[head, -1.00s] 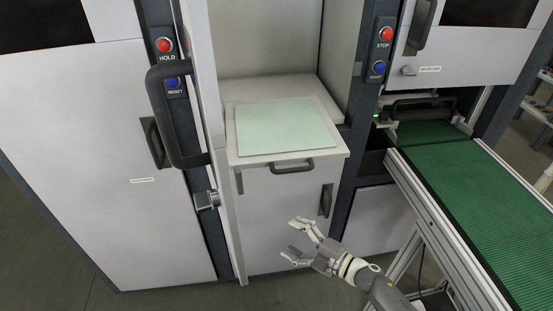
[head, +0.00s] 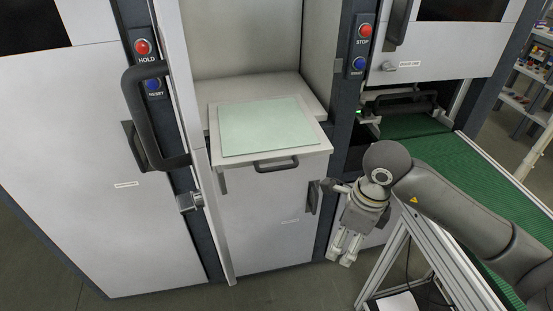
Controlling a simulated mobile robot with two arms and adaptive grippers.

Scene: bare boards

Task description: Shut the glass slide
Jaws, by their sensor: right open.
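The slide (head: 220,158) is a pale tray pulled out from the open bay of the machine, with a dark handle (head: 276,164) on its front edge. A pale green glass sheet (head: 267,125) lies flat on it. My right gripper (head: 341,259) is open and empty, with its fingers pointing down. It is to the right of the slide and lower in the picture, apart from the handle. My left gripper is not in the head view.
An open door (head: 177,90) with a large dark handle (head: 137,118) stands left of the bay. A green conveyor (head: 450,160) with a metal frame runs along the right, behind my right arm. Red and blue buttons sit on the posts. Floor shows at the bottom.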

